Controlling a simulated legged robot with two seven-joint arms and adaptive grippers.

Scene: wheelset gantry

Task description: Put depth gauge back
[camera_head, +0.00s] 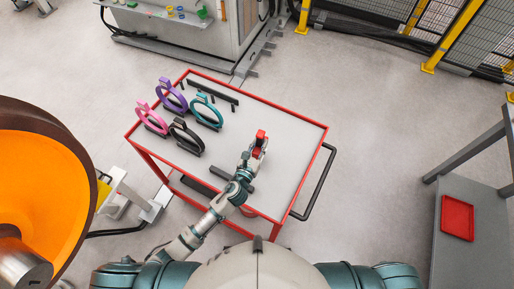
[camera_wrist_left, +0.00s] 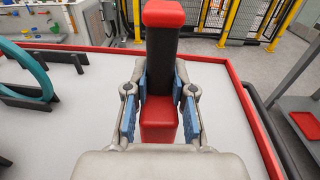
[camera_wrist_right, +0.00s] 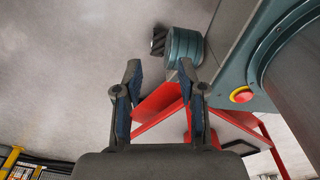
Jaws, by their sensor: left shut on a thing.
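The depth gauge (camera_wrist_left: 162,55), a red and black block-like tool, stands between the fingers of my left gripper (camera_wrist_left: 160,105). The blue finger pads flank its black body just above the red lower end. In the head view the depth gauge (camera_head: 260,138) is over the right half of the red-edged cart (camera_head: 290,130), with my left gripper (camera_head: 254,155) shut on it. I cannot tell whether its lower end touches the cart top. My right gripper (camera_wrist_right: 157,75) is open and empty in the right wrist view, and does not show in the head view.
Pink (camera_head: 152,119), purple (camera_head: 172,95), teal (camera_head: 207,111) and black (camera_head: 186,137) rings stand in holders on the cart's left. Black holders lie at the back (camera_head: 213,92) and front (camera_head: 221,173). A red tray (camera_head: 457,217) sits right. An orange wheel (camera_head: 40,185) stands left.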

